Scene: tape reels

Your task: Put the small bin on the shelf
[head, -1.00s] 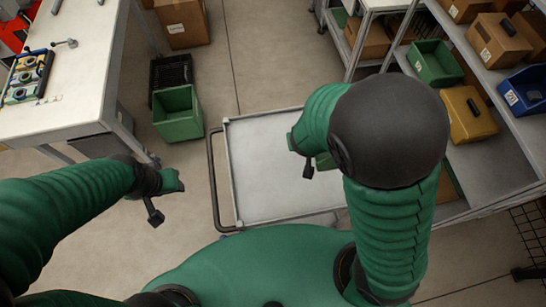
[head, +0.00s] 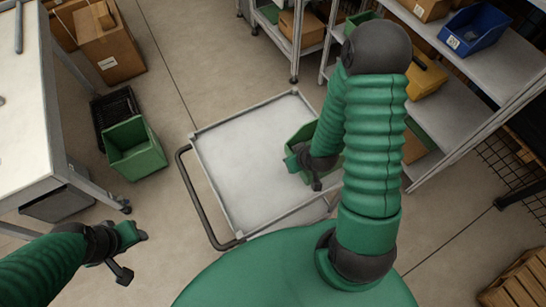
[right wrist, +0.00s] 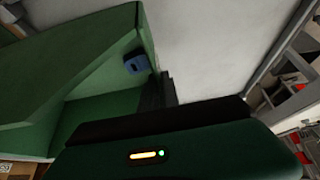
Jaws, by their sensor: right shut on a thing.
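The small green bin (head: 303,135) is in my right gripper, above or on the grey cart top; I cannot tell if it touches. My right gripper (head: 298,162) is shut on the bin at its near left side, and my arm hides part of it. In the right wrist view the bin (right wrist: 70,60) fills the left side, with the gripper (right wrist: 160,115) against its wall. The shelf (head: 450,110) stands at the right, with bins and boxes on its boards. My left gripper (head: 140,237) is empty over the floor at lower left; its jaw opening is unclear.
The cart (head: 235,165) has a dark handle at its left. A larger green bin (head: 135,150) and a black crate (head: 115,112) stand on the floor. A blue bin (head: 475,27) and a yellow bin (head: 428,80) occupy the shelf. A white table (head: 22,110) stands at left.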

